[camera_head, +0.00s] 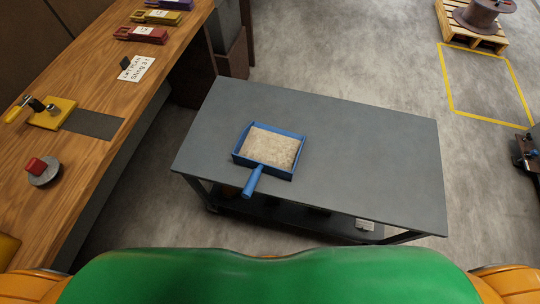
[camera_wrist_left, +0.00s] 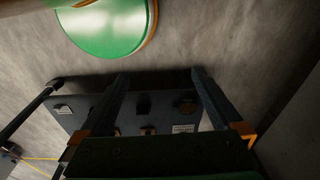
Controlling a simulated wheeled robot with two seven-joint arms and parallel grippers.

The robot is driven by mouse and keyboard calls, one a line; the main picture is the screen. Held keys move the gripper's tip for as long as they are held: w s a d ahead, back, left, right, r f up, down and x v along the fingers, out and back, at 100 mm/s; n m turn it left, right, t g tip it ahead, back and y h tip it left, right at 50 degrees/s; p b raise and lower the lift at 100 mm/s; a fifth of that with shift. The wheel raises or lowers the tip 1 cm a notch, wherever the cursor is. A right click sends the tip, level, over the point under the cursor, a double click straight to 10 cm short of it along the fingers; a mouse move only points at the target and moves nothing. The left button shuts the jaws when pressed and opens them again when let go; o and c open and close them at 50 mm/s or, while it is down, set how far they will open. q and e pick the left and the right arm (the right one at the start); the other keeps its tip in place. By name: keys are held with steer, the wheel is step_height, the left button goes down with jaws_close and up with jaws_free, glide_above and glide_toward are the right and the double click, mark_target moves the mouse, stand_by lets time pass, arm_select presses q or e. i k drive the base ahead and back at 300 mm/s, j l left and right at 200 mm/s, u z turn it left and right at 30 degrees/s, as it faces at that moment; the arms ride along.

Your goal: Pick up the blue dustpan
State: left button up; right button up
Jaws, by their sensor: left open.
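The blue dustpan (camera_head: 254,181) sits on the grey top of a cart (camera_head: 370,160), left of the middle. Its pan has blue raised walls and a pale, grainy beige inside. Its handle points toward me, and the tip comes to about the cart's front edge. My left gripper (camera_wrist_left: 160,78) shows only in the left wrist view, with two dark fingers spread apart and nothing between them. It is away from the dustpan, which does not show in that view. My right gripper is in neither view.
A wooden bench (camera_head: 85,130) with a yellow clamp tool (camera_head: 52,113) and a red-topped part (camera_head: 40,170) runs along the left. The cart top right of the dustpan is bare. A pallet with a reel (camera_head: 480,14) stands far right. A dark panel with small items (camera_wrist_left: 135,113) lies beyond my left fingers.

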mark_target(261, 147)
steer(key=j+z, duration=0.1)
steer(key=z, duration=0.3)
steer(key=k+j+z, duration=0.1)
steer(key=z, duration=0.3)
steer(key=j+z, duration=0.1)
steer(key=z, duration=0.25)
steer(key=k+z, duration=0.15)
steer(key=z, duration=0.25)
